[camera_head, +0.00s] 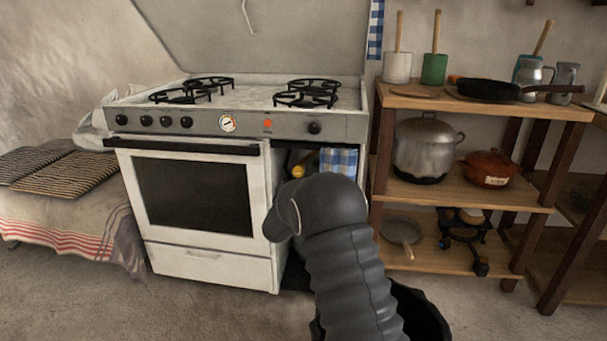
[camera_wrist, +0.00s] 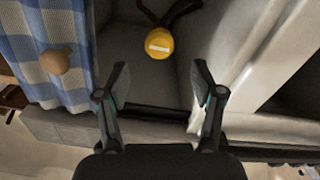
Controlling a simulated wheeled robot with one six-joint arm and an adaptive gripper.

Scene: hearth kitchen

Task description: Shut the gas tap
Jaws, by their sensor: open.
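The gas tap is a round yellow knob with a white bar across its face (camera_wrist: 159,43). It sits in an open compartment at the right end of the stove; the head view also shows something yellow there (camera_head: 299,171). A dark hose or pipe (camera_wrist: 183,8) runs beside the knob in the wrist view. My gripper (camera_wrist: 161,70) is open and empty, its two fingers spread to either side below the knob in the picture. It does not touch the knob. In the head view my arm hides the gripper and the lower compartment.
A blue checked curtain (camera_wrist: 48,45) with a wooden knob (camera_wrist: 55,61) hangs to the left in the wrist view. The white stove (camera_head: 205,190) stands left of the compartment. A wooden shelf (camera_head: 455,187) with pots stands close on the right.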

